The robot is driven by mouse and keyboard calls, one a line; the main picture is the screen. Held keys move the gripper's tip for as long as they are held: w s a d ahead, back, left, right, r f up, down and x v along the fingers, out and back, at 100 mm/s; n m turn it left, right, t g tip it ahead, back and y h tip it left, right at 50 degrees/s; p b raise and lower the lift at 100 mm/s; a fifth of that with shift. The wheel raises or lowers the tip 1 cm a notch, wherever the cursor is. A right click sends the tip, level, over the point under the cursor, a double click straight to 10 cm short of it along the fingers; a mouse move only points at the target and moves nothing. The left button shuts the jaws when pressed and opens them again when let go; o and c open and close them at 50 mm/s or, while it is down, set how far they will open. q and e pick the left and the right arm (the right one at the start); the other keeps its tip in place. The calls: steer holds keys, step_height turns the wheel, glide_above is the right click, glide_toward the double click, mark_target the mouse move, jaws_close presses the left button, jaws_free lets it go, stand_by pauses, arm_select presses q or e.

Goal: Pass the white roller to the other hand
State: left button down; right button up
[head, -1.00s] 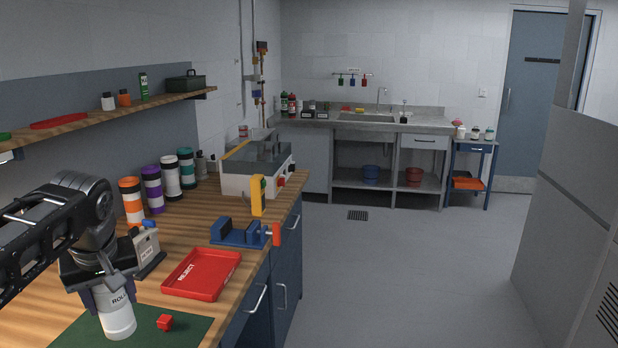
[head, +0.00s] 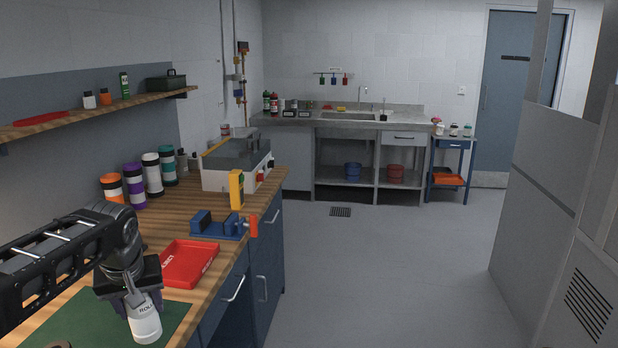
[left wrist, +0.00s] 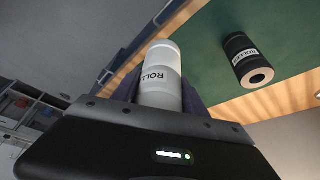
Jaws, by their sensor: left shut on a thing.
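The roller leans slightly, over the front edge of the green mat (head: 85,318). In the left wrist view the white roller (left wrist: 161,72) sits between the dark fingers, which are shut on it. My right gripper is in neither view.
A black roller (left wrist: 247,60) is over the green mat in the left wrist view. A red tray (head: 189,264) and a blue vise (head: 220,226) are on the wooden bench. Banded rollers (head: 153,174) stand along the wall.

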arm_select(q)
steer(key=d+f+m+h+b, duration=0.1)
steer(key=d+f+m, duration=0.1)
steer(key=d+f, duration=0.6)
steer(key=s+d+f+m+h+b, duration=0.1)
steer(key=d+f+m+b, duration=0.1)
steer(key=d+f, duration=0.6)
step_height(320, 180, down, 5)
steer(key=shift+s+d+r+m+t, duration=0.1)
steer(key=shift+s+d+m+t, duration=0.15)
steer(key=shift+m, duration=0.45)
steer(key=s+d+r+m+h, duration=0.1)
steer(key=s+d+r+m, duration=0.1)
steer(key=d+m, duration=0.2)
steer(key=s+d+r+m+h, duration=0.2)
steer(key=d+r+m, duration=0.1)
steer(key=d, duration=0.7)
steer(key=shift+s+d+m+g, duration=0.25)
steer(key=shift+d+m+g, duration=0.05)
steer(key=shift+m+g, duration=0.2)
steer(key=shift+w, duration=0.1)
